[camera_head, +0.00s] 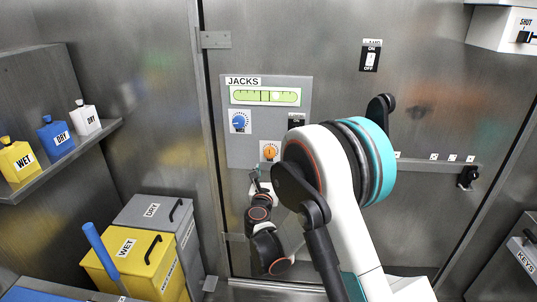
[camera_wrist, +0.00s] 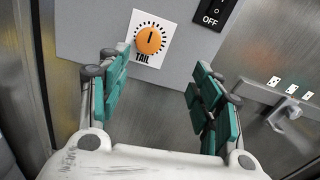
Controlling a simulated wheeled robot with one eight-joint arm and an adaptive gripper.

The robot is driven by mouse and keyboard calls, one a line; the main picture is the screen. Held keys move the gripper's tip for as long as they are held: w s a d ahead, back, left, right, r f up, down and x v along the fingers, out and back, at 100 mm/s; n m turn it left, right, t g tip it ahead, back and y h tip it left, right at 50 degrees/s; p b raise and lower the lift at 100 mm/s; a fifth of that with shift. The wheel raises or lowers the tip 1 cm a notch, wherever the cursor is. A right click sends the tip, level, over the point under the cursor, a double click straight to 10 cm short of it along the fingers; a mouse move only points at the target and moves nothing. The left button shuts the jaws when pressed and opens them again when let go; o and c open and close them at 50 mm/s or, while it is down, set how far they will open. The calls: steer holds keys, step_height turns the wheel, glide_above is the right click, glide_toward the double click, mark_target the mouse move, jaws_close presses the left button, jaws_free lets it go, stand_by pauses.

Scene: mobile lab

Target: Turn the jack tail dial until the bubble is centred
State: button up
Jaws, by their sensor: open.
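The jacks panel (camera_head: 233,152) is a grey plate on the metal wall, with a long green bubble level (camera_head: 265,96) near its top. The level's bubble appears right of its middle, but it is small. The orange tail dial (camera_head: 270,152) sits low on the panel. In the wrist view the tail dial (camera_wrist: 149,40) shows a dark pointer line near upright, above the label TAIL. My gripper (camera_wrist: 158,90) is open and empty, its green-padded fingers spread below the dial and apart from it. In the head view my gripper (camera_head: 256,178) is just below the panel.
A blue dial (camera_head: 239,121) is left on the panel. A black switch (camera_wrist: 214,12) is right of the tail dial. A door latch (camera_head: 467,177) is at right. Yellow (camera_head: 140,262) and grey (camera_head: 154,213) bins stand at lower left.

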mark_target(269, 153)
steer(key=shift+n+y, duration=0.3)
steer(key=shift+n, duration=0.4)
steer(key=w, duration=0.4)
steer(key=w+b, duration=0.1)
steer(key=w, duration=0.4)
steer(key=w+a+f+b, duration=0.1)
steer(key=w, duration=0.3)
steer(key=shift+w+a, duration=0.1)
steer(key=shift+w, duration=0.3)
steer(key=c, duration=1.1)
